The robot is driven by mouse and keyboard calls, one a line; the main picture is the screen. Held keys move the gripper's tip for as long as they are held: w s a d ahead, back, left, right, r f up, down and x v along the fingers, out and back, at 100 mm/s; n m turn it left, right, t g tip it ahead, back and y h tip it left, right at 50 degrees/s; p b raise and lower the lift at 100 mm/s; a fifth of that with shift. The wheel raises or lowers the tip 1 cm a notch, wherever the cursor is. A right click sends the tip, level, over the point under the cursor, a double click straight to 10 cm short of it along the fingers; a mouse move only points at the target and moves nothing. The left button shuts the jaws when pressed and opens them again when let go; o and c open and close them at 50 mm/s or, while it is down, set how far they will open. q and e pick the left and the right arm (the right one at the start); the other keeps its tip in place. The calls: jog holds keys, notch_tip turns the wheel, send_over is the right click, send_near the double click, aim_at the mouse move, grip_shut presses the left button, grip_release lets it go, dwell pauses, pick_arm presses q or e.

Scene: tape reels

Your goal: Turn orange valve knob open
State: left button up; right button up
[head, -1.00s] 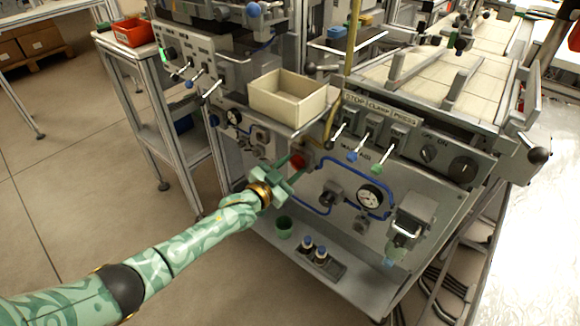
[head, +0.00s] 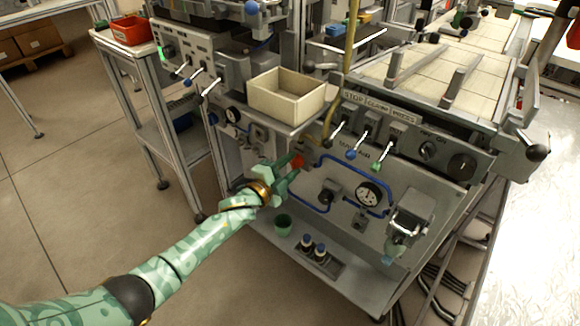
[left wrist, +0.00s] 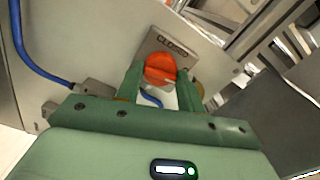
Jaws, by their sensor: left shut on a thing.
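The orange valve knob (left wrist: 160,70) sits on a grey plate on the machine's front panel. In the head view the knob (head: 298,161) shows as a small red-orange patch, partly hidden by my gripper. My left gripper (head: 292,168) reaches it from the lower left. In the left wrist view its two green fingers (left wrist: 160,80) stand on either side of the knob and are shut on it. The knob's ridge lies roughly level in that view. My right gripper is not in view.
A blue hose (head: 372,165) and a pressure gauge (head: 368,194) are right of the knob. A cream box (head: 290,112) stands above on a ledge. Levers (head: 352,154) project at upper right.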

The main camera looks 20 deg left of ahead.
pick_arm(q)
jog(key=shift+f+m, duration=0.15)
jog(key=shift+m, duration=0.45)
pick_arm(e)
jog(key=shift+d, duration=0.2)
pick_arm(q)
jog(key=shift+m, duration=0.3)
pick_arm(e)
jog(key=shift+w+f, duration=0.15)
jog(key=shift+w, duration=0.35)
pick_arm(q)
jog(key=o, duration=1)
jog(key=shift+s+a, duration=0.1)
jog(key=shift+s, duration=0.25)
jog(key=p+v, duration=0.5)
jog(key=v, duration=1)
jog(key=shift+s+a, duration=0.1)
jog(key=shift+s, duration=0.2)
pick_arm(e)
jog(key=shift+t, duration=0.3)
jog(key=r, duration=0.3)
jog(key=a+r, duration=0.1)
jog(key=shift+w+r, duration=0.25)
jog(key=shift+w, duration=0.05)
